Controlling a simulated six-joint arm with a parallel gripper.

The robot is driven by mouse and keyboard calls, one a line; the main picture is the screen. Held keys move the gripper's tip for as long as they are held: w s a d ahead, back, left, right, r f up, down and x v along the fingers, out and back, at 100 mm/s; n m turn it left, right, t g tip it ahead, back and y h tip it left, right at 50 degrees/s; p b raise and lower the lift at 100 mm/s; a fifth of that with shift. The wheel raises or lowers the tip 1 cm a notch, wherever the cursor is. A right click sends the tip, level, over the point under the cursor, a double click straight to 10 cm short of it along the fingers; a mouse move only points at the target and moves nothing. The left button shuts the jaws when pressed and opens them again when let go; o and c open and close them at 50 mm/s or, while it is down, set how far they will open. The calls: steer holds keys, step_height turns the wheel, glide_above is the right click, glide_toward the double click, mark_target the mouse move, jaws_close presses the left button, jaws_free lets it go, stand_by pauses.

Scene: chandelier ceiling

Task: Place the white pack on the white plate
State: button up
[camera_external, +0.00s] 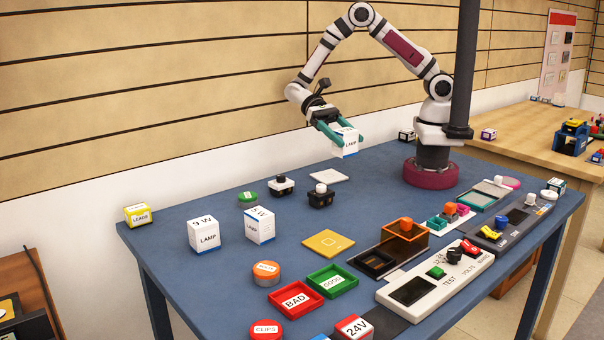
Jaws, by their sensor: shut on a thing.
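My gripper (338,134) has teal fingers and is shut on a white pack (346,145) marked LAMP with a blue band. It holds the pack in the air above the back of the blue table. A flat white plate (328,176) lies on the table, lower and slightly left of the held pack in the picture. Its top looks bare. Two more white lamp packs, one marked 9 W (205,235) and another (259,226), stand upright at the table's left.
Two black-based switches (281,185) (320,196) sit left of and in front of the plate. A yellow plate (328,243), red tray (295,299), green tray (332,281) and test meter (435,277) lie nearer the front.

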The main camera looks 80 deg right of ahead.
steer(key=w+a+r+m+t, duration=0.1)
steer(key=w+r+m+t, duration=0.2)
steer(key=r+m+t, duration=0.4)
steer(key=w+a+r+m+t+y, duration=0.1)
steer(key=w+r+m+t, duration=0.25)
steer(key=r, duration=0.55)
steer(key=w+a+r+m+t, duration=0.1)
steer(key=w+r+m+t, duration=0.2)
steer(key=r+m+t, duration=0.4)
steer(key=n+g+y, duration=0.1)
steer(key=n+g, duration=0.2)
steer(key=n, duration=0.1)
glide_above(329, 176)
steer(key=f, duration=3.4)
steer(key=shift+d+f, duration=0.2)
steer(key=shift+f, duration=0.15)
steer(key=o, duration=1.4)
